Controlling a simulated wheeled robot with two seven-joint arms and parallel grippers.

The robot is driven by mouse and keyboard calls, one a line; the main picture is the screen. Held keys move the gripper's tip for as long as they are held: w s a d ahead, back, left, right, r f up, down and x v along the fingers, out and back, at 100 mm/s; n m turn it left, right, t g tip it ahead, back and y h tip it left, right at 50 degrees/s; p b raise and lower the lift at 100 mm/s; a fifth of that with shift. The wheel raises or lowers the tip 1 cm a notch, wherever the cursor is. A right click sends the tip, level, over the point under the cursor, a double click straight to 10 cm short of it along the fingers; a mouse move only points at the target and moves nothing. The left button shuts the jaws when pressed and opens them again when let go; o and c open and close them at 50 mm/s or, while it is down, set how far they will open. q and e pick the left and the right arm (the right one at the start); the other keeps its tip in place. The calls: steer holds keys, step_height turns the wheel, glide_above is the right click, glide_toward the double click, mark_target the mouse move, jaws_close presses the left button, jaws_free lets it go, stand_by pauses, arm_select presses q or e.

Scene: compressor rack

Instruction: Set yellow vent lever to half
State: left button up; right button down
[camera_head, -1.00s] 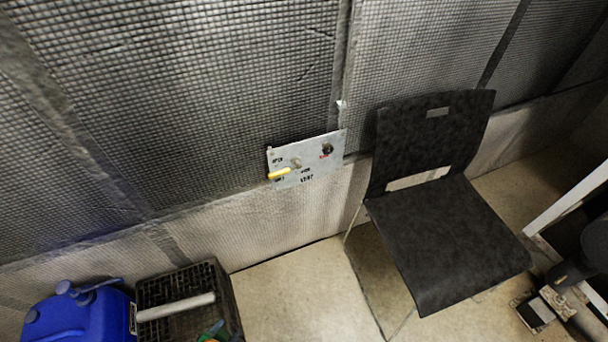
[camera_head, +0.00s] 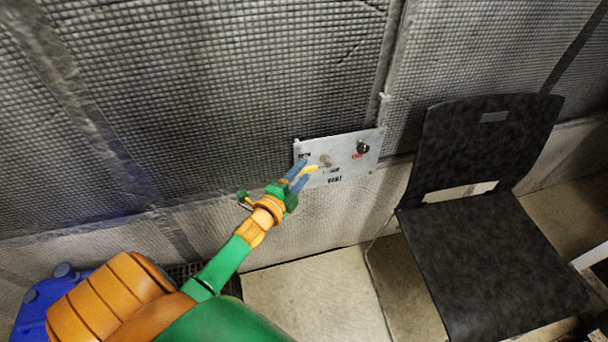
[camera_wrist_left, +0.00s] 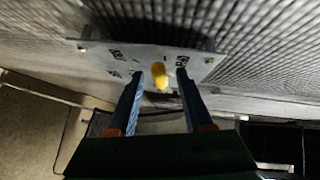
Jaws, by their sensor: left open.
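The yellow vent lever (camera_head: 311,169) sits on a grey metal panel (camera_head: 350,160) on the padded wall. It reaches from its pivot (camera_head: 325,160) to the left and slightly down. My left gripper (camera_head: 304,172) is open at the panel's left part, its two blue fingers on either side of the lever's end. In the left wrist view the lever's rounded yellow end (camera_wrist_left: 159,75) shows between the open fingertips (camera_wrist_left: 160,73), with gaps on both sides. The fingers partly hide the lever and the lower left label in the head view. My right gripper does not show.
A dark knob (camera_head: 362,147) with a red label is on the panel's right. A black chair (camera_head: 480,200) stands right of the panel. A blue container (camera_head: 32,310) is at the lower left, partly behind my arm. The floor below the panel is clear.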

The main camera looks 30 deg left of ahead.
arm_select(q)
jaws_close()
stand_by(1.5)
